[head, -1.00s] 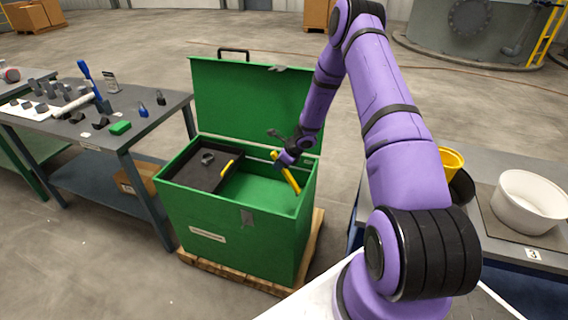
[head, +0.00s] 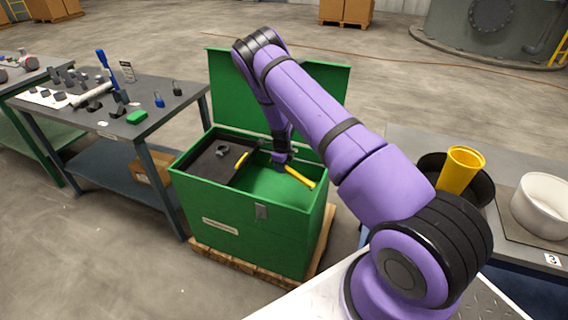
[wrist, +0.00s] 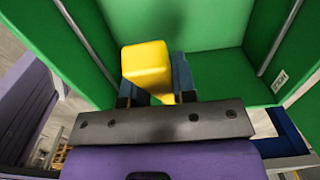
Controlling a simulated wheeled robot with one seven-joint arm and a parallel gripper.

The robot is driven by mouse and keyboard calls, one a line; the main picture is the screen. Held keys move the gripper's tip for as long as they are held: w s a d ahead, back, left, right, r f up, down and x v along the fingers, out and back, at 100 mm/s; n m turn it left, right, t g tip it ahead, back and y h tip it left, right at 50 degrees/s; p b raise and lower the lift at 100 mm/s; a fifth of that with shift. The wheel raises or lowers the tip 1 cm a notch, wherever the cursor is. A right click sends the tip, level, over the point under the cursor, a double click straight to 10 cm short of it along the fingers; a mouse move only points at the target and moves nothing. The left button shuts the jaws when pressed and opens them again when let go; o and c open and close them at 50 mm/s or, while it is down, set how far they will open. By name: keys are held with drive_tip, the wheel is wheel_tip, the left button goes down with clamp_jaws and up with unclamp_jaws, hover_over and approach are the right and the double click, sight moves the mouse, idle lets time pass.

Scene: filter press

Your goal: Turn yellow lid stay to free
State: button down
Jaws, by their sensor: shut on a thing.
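The yellow lid stay (head: 301,177) is a short bar at the right part of the open green chest (head: 247,229). My gripper (head: 282,162) is at the stay's upper left end, and the stay sticks out to the lower right. In the wrist view, the stay shows as a yellow block (wrist: 147,62) between the fingers of my gripper (wrist: 152,90), which is shut on it. The green lid (head: 232,88) stands open at the back, partly hidden by my arm. The stay's far joint is hard to make out.
A black tray (head: 209,164) with a grey ring and a yellow handle fills the chest's left side. A bench with tools (head: 150,105) stands to the left. A yellow cup (head: 460,170) and white bowl (head: 541,203) are on the right table.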

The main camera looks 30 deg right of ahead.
wheel_tip(320, 180, down, 7)
drive_tip(key=w+a+g+h, duration=0.1)
drive_tip(key=g+h, duration=0.2)
drive_tip(key=g, duration=0.1)
drive_tip(key=shift+f, duration=0.15)
drive_tip(key=shift+w, duration=0.1)
idle(0.4)
drive_tip(key=c, duration=0.9)
unclamp_jaws()
drive_tip(key=shift+f, duration=0.1)
drive_tip(key=shift+w, duration=0.1)
drive_tip(key=v, duration=1)
drive_tip(key=shift+w+a+r, duration=0.2)
drive_tip(key=shift+a+r, duration=0.05)
drive_tip(key=shift+r, duration=0.05)
